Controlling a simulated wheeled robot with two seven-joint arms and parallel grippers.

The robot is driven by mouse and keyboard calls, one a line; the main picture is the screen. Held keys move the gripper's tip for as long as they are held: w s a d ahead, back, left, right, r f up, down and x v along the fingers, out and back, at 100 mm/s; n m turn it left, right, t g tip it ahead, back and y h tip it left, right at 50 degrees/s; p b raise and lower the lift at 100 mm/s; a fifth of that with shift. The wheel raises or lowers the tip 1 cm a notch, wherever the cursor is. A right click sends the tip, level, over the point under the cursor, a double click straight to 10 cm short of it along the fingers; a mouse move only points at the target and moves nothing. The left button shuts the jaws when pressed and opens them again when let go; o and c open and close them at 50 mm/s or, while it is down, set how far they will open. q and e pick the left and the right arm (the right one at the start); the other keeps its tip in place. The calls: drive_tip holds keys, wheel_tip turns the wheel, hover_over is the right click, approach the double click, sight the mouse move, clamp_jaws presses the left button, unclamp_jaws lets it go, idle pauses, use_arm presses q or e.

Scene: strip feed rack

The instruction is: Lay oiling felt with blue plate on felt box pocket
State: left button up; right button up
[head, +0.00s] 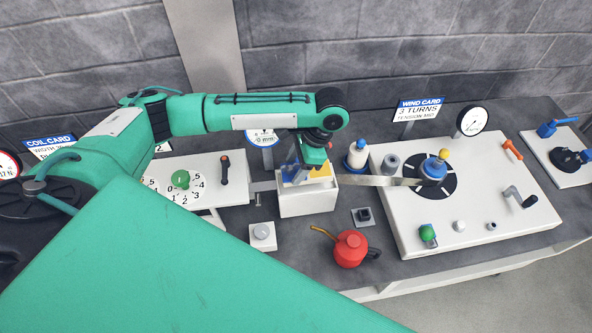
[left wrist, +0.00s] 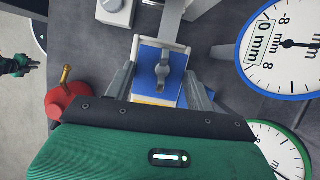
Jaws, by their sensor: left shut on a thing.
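The blue plate (left wrist: 148,55) with its grey winged knob (left wrist: 163,72) sits between the two fingers of my left gripper (left wrist: 160,88), which is shut on it. In the head view my left gripper (head: 308,168) points down at the white felt box (head: 308,206), with blue beside its fingers and a yellow patch at the box's right top. The felt under the plate is hidden. I cannot tell whether the plate touches the box or hangs just above it. A small green and dark shape at the left wrist view's left edge looks like my right gripper (left wrist: 22,62); its jaws are unclear.
A metal strip (head: 375,181) runs right from the box to the winding plate (head: 470,200). A dial (head: 262,138) stands behind, close left. My left arm covers the front left.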

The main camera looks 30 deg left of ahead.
sight(296, 171)
use_arm(q)
wheel_tip(296, 171, down, 3)
drive_tip(key=shift+r, duration=0.2)
drive_tip(key=shift+f, duration=0.25)
use_arm(e)
drive_tip(key=shift+a+r, duration=0.25)
drive_tip(key=shift+r, duration=0.05)
drive_tip(key=shift+a, duration=0.1)
use_arm(q)
drive_tip(key=o, duration=1.1)
drive_tip(key=shift+f, duration=0.1)
drive_tip(key=shift+c, duration=0.2)
